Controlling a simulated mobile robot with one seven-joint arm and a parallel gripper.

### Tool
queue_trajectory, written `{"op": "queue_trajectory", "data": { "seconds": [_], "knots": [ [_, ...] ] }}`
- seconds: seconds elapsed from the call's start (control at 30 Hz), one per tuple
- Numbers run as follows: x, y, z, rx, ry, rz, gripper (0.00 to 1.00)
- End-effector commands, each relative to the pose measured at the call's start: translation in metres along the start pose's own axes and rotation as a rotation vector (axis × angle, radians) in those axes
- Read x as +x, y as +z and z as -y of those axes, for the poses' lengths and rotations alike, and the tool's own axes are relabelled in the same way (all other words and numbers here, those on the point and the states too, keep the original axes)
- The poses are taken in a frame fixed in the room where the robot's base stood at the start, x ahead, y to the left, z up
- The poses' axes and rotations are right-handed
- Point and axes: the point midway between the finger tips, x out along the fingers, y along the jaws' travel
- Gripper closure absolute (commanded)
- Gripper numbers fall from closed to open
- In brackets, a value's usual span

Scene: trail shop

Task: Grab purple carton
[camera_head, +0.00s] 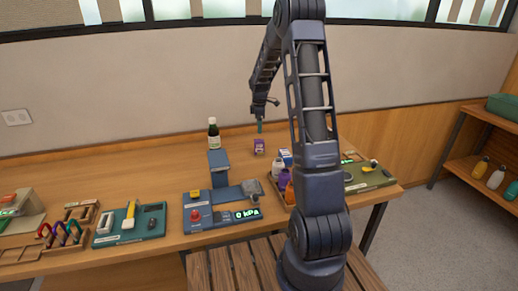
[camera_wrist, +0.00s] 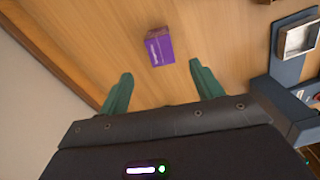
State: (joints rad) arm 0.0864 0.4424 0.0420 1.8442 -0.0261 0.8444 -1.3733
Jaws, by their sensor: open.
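The purple carton (camera_head: 259,146) stands on the wooden table toward the back, right of a dark bottle. It also shows in the wrist view (camera_wrist: 159,46), a small purple box with a brownish top and a white mark on its side. My gripper (camera_head: 260,127) is above the table beside the carton in the head view. In the wrist view my gripper (camera_wrist: 157,86) has its two green fingers spread wide with nothing between them. The carton lies beyond the fingertips, roughly in line with the gap and apart from both fingers.
A blue pressure device (camera_head: 221,205) with a display is in front. A blue-and-white box (camera_head: 285,157) and a tray with a purple item (camera_head: 284,178) are to the right. Table around the carton is mostly clear.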

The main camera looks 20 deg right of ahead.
Motion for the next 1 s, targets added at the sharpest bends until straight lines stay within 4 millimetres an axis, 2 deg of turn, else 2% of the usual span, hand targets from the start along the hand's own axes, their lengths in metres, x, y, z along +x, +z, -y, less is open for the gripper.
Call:
{"op": "queue_trajectory", "data": {
  "seconds": [0.03,0.23,0.37,0.6,0.83,1.0],
  "knots": [
    [0.007,0.0,-0.004,-0.013,-0.005,0.0,0.35],
    [0.02,-0.001,-0.009,-0.039,-0.012,0.0,0.35],
    [0.032,-0.001,-0.009,-0.039,-0.013,0.0,0.35],
    [0.066,-0.001,-0.007,-0.038,-0.014,0.0,0.35],
    [0.078,-0.001,-0.006,-0.038,-0.012,0.001,0.35],
    [0.099,-0.002,0.001,-0.039,-0.015,0.001,0.35]
  ]
}}
